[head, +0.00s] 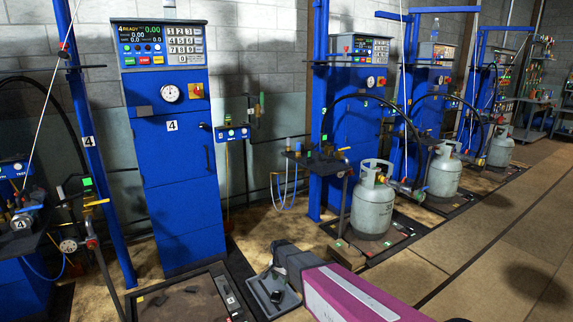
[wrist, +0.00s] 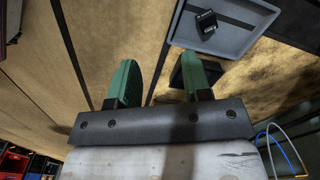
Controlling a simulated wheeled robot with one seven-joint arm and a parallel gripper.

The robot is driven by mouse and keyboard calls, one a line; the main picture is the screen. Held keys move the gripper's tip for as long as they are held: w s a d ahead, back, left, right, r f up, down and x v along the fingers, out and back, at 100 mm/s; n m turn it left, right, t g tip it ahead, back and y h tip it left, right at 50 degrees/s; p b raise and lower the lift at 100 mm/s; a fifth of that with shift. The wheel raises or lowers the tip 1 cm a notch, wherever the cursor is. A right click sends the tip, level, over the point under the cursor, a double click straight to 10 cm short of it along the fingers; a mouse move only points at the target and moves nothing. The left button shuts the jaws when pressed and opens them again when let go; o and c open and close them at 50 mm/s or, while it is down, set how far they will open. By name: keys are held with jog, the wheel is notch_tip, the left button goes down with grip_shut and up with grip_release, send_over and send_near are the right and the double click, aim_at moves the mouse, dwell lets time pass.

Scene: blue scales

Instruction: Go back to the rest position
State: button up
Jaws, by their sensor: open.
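My gripper (wrist: 158,78) shows two green fingers in the wrist view, spread apart with nothing held between them. Bare floor shows through the gap. In the head view my purple and dark arm reaches in from the bottom right, and its fingers cannot be made out there. Its dark end is close to a grey tray (head: 259,304) in the picture. The tray, with a small black object in it, also shows beyond the fingers in the wrist view (wrist: 240,42).
A blue scale cabinet marked 4 (head: 182,190) stands at centre left, with its dark platform (head: 150,301) in front. Grey gas cylinders (head: 371,208) stand on platforms along the right row. Hoses and a blue post (head: 92,150) are at the left. The right floor (head: 490,260) is clear.

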jog(key=s+d+r+n, duration=0.6)
jog(key=s+d+r, duration=1.3)
jog(key=d, duration=0.3)
jog(key=shift+s+r+n, duration=0.3)
jog(key=shift+r+n, duration=0.1)
jog(key=shift+r, duration=0.3)
